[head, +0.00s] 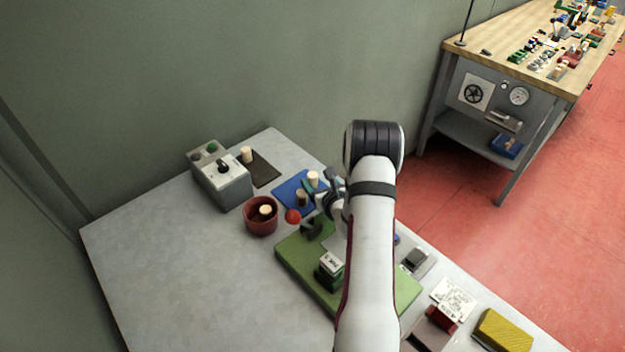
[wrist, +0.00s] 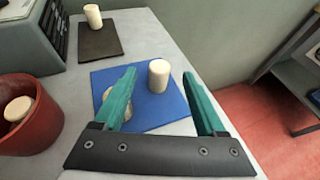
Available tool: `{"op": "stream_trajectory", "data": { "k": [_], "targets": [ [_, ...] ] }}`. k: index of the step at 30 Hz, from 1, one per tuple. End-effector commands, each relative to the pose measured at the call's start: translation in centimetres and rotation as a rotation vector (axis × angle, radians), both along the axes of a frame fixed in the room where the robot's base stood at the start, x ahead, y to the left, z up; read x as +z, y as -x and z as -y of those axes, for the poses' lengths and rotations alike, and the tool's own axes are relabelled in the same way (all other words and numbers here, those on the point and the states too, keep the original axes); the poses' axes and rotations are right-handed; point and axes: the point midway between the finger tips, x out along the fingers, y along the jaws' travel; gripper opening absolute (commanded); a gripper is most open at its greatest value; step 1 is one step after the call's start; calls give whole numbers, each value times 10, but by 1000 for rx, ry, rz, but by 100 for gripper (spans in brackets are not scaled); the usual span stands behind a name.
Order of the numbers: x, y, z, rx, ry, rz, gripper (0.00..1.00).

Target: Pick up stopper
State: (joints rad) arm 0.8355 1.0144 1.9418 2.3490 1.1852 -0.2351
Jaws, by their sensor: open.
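A pale stopper (wrist: 158,76) stands upright on the blue mat (wrist: 165,115); it also shows in the head view (head: 313,177). A browner stopper (head: 301,198) is on the same mat, partly hidden behind the left finger in the wrist view (wrist: 106,98). A third stopper (wrist: 93,16) stands on a dark mat (wrist: 100,42). A fourth (wrist: 17,109) is inside the red pot (wrist: 45,120). My gripper (wrist: 159,73) is open and empty, its teal fingers over the blue mat. In the picture, the pale stopper appears between the fingertips; contact cannot be told.
A grey control box (head: 220,178) stands behind the red pot. A green board (head: 300,262) with small parts lies in front. The left of the grey table (head: 170,260) is clear. A wooden workbench (head: 500,50) stands apart.

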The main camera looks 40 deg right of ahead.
Motion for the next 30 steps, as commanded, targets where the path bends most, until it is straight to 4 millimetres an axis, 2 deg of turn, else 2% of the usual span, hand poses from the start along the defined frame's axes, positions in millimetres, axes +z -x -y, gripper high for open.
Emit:
{"op": "stream_trajectory", "data": {
  "k": [3,6,14,26,30],
  "targets": [
    [-9,-21,8,2,2,1,73],
    [-16,-35,14,2,1,1,73],
    [-17,-39,17,0,0,1,73],
    [-17,-39,16,1,0,1,1],
    [-17,-39,16,1,0,1,0]
  ]
}}
